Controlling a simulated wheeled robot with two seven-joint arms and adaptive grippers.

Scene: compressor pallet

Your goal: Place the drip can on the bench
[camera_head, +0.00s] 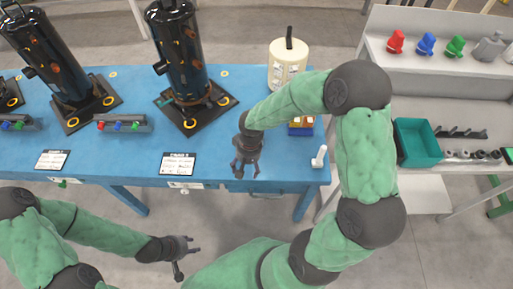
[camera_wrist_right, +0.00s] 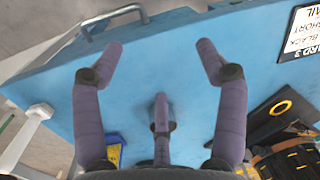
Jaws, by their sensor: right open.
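No object is clearly marked as the drip can. A cream canister (camera_head: 287,62) with a black upright handle stands on the back right of the blue bench (camera_head: 130,165). A grey can-like item (camera_head: 487,48) sits on the upper shelf at the right; I cannot tell which is the can. My right gripper (camera_head: 245,172) is open and empty above the front of the bench; its spread fingers (camera_wrist_right: 160,75) show in the right wrist view over bare blue surface. My left gripper (camera_head: 190,251) is low in front of the bench, its fingers apart, with nothing seen in them.
Two black cylinders (camera_head: 180,45) stand on dark plates. A blue and yellow item (camera_head: 301,128), partly behind my right arm, and a white upright piece (camera_head: 319,157) are on the bench's right end. A teal bin (camera_head: 418,142) and coloured pieces (camera_head: 426,43) are on the right-hand shelving.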

